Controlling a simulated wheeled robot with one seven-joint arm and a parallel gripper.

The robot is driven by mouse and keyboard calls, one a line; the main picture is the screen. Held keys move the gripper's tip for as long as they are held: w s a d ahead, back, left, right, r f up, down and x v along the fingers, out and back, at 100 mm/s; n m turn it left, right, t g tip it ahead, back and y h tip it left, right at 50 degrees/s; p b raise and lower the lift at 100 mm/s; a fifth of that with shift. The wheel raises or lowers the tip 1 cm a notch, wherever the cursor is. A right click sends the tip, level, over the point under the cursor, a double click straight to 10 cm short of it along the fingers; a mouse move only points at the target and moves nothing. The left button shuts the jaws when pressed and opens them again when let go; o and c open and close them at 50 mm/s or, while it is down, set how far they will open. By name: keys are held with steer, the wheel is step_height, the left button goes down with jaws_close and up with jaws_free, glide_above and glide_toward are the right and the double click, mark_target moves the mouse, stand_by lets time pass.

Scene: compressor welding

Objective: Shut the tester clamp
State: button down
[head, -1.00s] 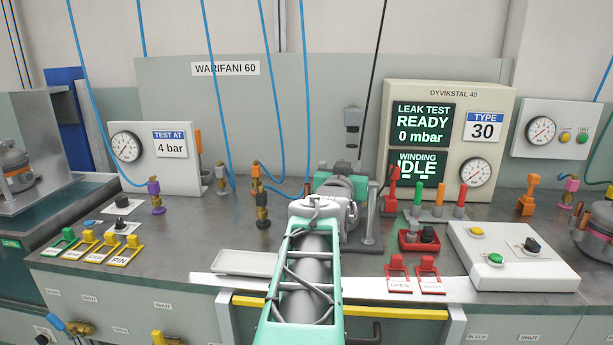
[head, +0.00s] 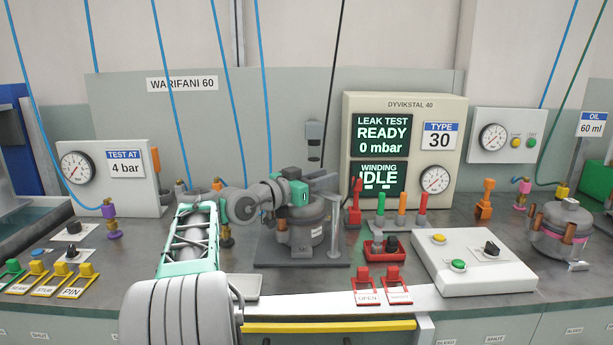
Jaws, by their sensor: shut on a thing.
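The tester clamp (head: 334,232) stands in the middle of the bench, a grey upright post with a grey arm at its top. Its base plate (head: 272,252) carries a grey compressor (head: 302,234), which sits left of the post. My gripper (head: 308,190) is above the compressor at the clamp's top arm, reaching in from the left. It is shut on the clamp; the fingertips and the exact hold are partly hidden by the teal gripper body. The tester panel (head: 461,120) behind reads leak test READY, 0 mbar, and winding IDLE.
Right of the clamp are upright colored plugs (head: 402,209), a red tray (head: 375,252), red OPEN switch (head: 367,287) and a white button box (head: 470,262). Another compressor (head: 560,232) stands far right. Yellow switches (head: 78,282) are at left. Blue hoses (head: 175,105) hang behind.

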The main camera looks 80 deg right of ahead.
stand_by(0.4)
steer(key=c, duration=1.4)
jaws_free()
steer(key=shift+w, duration=0.15)
steer(key=o, duration=0.3)
steer(key=v, duration=0.7)
steer(key=shift+a, duration=0.3)
steer(key=shift+w, duration=0.15)
